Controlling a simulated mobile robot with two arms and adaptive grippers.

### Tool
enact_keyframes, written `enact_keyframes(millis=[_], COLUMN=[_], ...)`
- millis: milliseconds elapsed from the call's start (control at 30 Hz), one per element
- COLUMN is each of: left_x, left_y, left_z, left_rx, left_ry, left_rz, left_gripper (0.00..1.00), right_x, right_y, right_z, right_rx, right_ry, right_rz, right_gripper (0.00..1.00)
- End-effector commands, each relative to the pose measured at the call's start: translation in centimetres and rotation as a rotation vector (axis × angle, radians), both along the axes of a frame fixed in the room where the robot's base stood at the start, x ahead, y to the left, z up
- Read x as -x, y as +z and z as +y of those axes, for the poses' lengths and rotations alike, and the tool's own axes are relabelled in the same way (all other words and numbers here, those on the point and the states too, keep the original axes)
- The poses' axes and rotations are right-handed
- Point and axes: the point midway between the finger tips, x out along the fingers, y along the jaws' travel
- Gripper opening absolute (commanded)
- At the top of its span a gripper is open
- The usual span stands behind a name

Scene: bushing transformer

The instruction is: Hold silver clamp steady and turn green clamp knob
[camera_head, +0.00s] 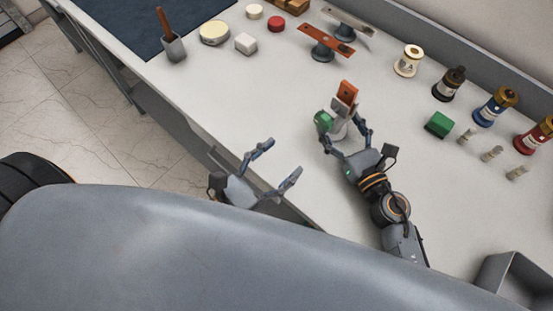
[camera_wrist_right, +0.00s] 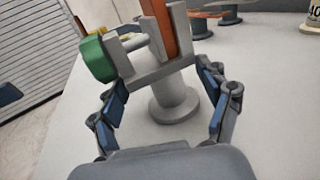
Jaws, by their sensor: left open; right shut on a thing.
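The silver clamp (camera_wrist_right: 172,95) stands upright on the table on a round grey base, with an orange-brown bar (camera_head: 347,93) held in its top. The green knob (camera_head: 323,121) is on the clamp's left side; it also shows in the right wrist view (camera_wrist_right: 98,59). My right gripper (camera_head: 345,137) is at the clamp, with one finger on each side of its lower body, shut on it. The exact finger contact is partly hidden. My left gripper (camera_head: 283,160) is open and empty near the table's front edge, left of and apart from the knob.
A green block (camera_head: 438,124), small grey pieces (camera_head: 491,153) and several bushings (camera_head: 450,84) stand to the right. Another holder with an orange bar (camera_head: 327,40) is behind. A grey bin (camera_head: 505,271) is at lower right.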

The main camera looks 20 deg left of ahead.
Motion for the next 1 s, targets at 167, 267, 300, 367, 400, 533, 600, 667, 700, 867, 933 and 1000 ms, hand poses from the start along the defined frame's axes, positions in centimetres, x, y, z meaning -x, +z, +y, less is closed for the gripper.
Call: enact_keyframes(millis=[167, 267, 300, 367, 400, 533, 600, 667, 700, 867, 933, 1000], left_x=[0.48, 0.47, 0.47, 0.46, 0.46, 0.45, 0.45, 0.45, 0.44, 0.44, 0.44, 0.44], left_y=[0.05, 0.06, 0.06, 0.05, 0.05, 0.04, 0.04, 0.04, 0.04, 0.04, 0.04, 0.04], left_z=[0.24, 0.25, 0.25, 0.24, 0.23, 0.24, 0.24, 0.24, 0.23, 0.23, 0.23, 0.23], left_rx=[0.001, 0.001, 0.001, 0.001, 0.001, 0.001, 0.000, 0.000, 0.000, 0.000, 0.000, 0.000], left_ry=[0.000, 0.000, 0.000, 0.000, 0.000, 0.000, 0.000, 0.000, 0.000, 0.000, 0.000, 0.000], left_rz=[-0.002, -0.002, -0.002, -0.002, -0.002, -0.002, -0.001, -0.001, -0.001, -0.001, -0.001, -0.001], left_gripper=[0.66, 0.66, 0.66, 0.66, 0.66, 0.66, 0.66, 0.66, 0.66, 0.66, 0.66, 0.66], right_x=[0.04, 0.02, 0.02, 0.02, 0.02, 0.03, 0.02, 0.02, 0.02, 0.01, 0.04, 0.25], right_y=[0.00, 0.00, 0.00, 0.00, 0.00, 0.00, 0.00, 0.00, 0.00, 0.01, 0.00, -0.05], right_z=[0.06, 0.06, 0.06, 0.05, 0.05, 0.04, 0.04, 0.04, 0.04, 0.03, 0.00, -0.18], right_rx=[0.000, 0.000, 0.000, 0.000, 0.000, 0.000, 0.000, 0.000, 0.000, 0.000, 0.000, 0.000], right_ry=[0.002, 0.001, 0.001, 0.001, 0.001, 0.001, 0.001, 0.001, 0.001, 0.001, 0.001, 0.000], right_rz=[0.000, 0.000, 0.000, 0.000, 0.000, 0.000, 0.000, 0.000, 0.000, 0.000, 0.000, 0.001], right_gripper=[0.19, 0.19, 0.19, 0.19, 0.19, 0.91, 1.00, 1.00, 1.00, 1.00, 1.00, 1.00])
